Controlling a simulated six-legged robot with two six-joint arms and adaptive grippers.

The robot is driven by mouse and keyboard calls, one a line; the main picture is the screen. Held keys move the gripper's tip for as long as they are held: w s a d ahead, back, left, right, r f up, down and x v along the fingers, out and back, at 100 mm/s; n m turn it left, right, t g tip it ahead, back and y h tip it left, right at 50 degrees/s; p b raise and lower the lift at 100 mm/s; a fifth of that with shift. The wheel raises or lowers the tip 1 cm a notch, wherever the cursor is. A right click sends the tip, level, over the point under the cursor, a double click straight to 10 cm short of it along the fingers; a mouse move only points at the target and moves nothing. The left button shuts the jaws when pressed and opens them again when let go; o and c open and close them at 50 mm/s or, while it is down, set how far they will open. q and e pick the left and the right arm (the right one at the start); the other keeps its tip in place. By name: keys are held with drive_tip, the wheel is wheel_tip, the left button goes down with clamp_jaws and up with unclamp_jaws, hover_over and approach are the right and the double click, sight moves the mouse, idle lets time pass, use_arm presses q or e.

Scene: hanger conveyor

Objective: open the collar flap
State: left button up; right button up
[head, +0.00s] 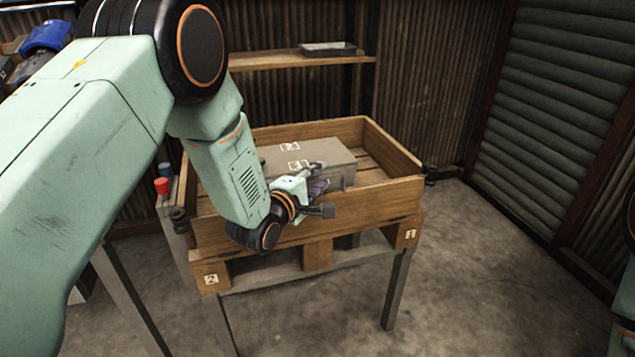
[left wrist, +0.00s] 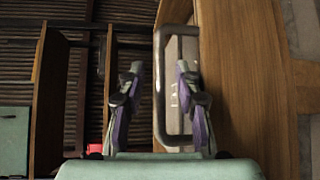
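A wooden collar (head: 372,209) forms a crate on the stand, and its front wall stands upright. I cannot tell which part of it is the flap. A grey box (head: 322,152) with white labels lies inside. My left gripper (head: 318,178) is at the inner side of the front wall, beside the box. In the left wrist view the gripper (left wrist: 158,72) has its fingers apart. A metal U-shaped handle (left wrist: 160,100) shows ahead, one bar between the fingers in the picture; contact cannot be told. The wooden wall (left wrist: 238,90) is right of the fingers. My right gripper is not in view.
Dark corner fittings (head: 430,176) sit at the crate's ends. A red cup-like thing (head: 162,186) stands left of the crate. A shelf (head: 290,61) with a grey tray (head: 328,48) is behind. The floor (head: 480,270) at right is clear.

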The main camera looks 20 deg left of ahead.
use_arm(q)
drive_tip(key=shift+w+f, duration=0.1)
drive_tip(key=shift+w, duration=0.05)
drive_tip(key=shift+c, duration=0.5)
clamp_jaws()
